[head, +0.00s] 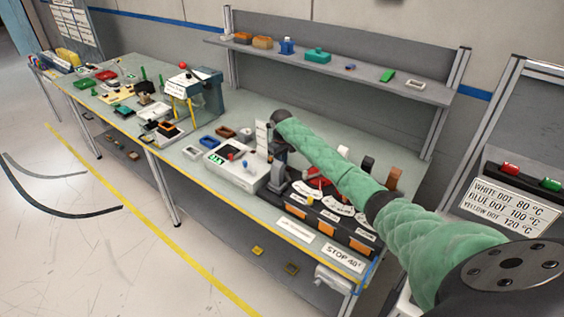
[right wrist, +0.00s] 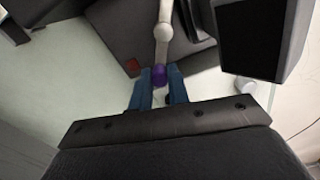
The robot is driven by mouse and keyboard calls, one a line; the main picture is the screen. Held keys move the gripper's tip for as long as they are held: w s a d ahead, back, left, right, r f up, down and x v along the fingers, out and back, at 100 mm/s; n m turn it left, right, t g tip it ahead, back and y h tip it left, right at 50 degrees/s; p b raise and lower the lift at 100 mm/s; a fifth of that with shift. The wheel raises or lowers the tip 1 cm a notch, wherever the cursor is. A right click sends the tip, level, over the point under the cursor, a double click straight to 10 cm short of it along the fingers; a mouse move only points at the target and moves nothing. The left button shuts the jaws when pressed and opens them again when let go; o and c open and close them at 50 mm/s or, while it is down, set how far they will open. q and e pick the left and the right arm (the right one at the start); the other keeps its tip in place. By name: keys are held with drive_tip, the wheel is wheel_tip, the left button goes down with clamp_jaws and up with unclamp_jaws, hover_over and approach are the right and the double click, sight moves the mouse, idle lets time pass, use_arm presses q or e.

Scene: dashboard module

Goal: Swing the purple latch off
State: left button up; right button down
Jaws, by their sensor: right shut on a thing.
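The purple latch (right wrist: 159,78) shows in the right wrist view as a purple knob at the end of a pale rod that runs up the picture. My right gripper (right wrist: 159,74) has its two blue fingers on either side of the knob and is shut on it. In the head view my right arm, in a green sleeve, reaches over the bench to the dashboard module (head: 318,205). The arm covers part of the module, and I cannot make out the latch there. My left gripper is not in view.
A white box (head: 232,166) with small knobs stands left of the module. A workbench (head: 160,168) runs to the far left with several small parts. A shelf (head: 340,68) with small items is behind. A dark block (right wrist: 252,38) is close right of my right fingers.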

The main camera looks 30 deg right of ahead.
drive_tip(key=shift+r, duration=0.15)
drive_tip(key=c, duration=1.3)
unclamp_jaws()
drive_tip(key=shift+c, duration=0.2)
